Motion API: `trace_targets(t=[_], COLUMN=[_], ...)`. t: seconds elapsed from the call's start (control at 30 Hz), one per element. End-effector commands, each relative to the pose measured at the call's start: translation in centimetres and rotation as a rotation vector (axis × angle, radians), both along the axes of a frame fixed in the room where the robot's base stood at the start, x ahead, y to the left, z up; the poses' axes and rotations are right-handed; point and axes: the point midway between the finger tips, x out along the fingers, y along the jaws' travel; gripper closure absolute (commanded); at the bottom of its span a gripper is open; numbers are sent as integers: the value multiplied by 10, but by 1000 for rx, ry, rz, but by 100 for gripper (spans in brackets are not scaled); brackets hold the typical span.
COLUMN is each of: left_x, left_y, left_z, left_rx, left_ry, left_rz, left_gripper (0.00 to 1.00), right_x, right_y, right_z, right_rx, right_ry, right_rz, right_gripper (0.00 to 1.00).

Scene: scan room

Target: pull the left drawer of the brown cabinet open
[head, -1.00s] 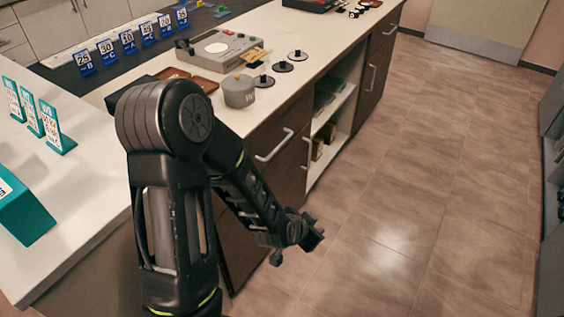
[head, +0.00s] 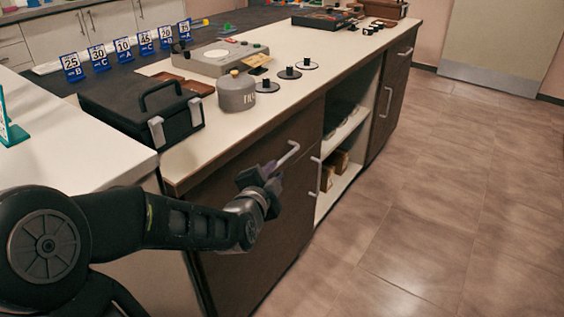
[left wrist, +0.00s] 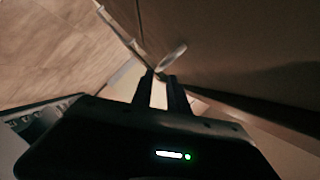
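The brown cabinet (head: 262,262) stands under a pale counter, its left end nearest me. Its left drawer front (head: 305,125) looks flush with the cabinet. The drawer's pale bar handle (head: 288,154) sticks out from the front. My left gripper (head: 270,171) is just beside the near end of this handle. In the left wrist view, the two dark fingers (left wrist: 161,82) are apart with a bright gap between them. The handle (left wrist: 173,56) shows just beyond the fingertips, slightly to the right. I cannot tell if they touch. My right gripper is in neither view.
An upright door handle (head: 315,174) is just right of the drawer. Open shelves (head: 345,135) follow, then a right-hand drawer handle (head: 405,52). A black case (head: 125,108) and a grey pot (head: 236,92) stand on the counter. The floor (head: 430,200) in front is clear.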

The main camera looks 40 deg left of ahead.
Motion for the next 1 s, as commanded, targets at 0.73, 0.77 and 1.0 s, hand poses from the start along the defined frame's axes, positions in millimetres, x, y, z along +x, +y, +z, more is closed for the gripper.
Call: trace_targets(t=[0.73,0.77,1.0], left_x=[70,71,71], left_y=[26,26,26], left_z=[-18,-18,-17], left_rx=[-1,-1,-1], left_ry=[0,0,0], left_rz=[0,0,0], left_gripper=[80,80,80], right_x=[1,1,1], right_y=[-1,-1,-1], right_z=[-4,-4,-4], right_rx=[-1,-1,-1], right_ry=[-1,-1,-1], right_rz=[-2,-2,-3], right_gripper=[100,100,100])
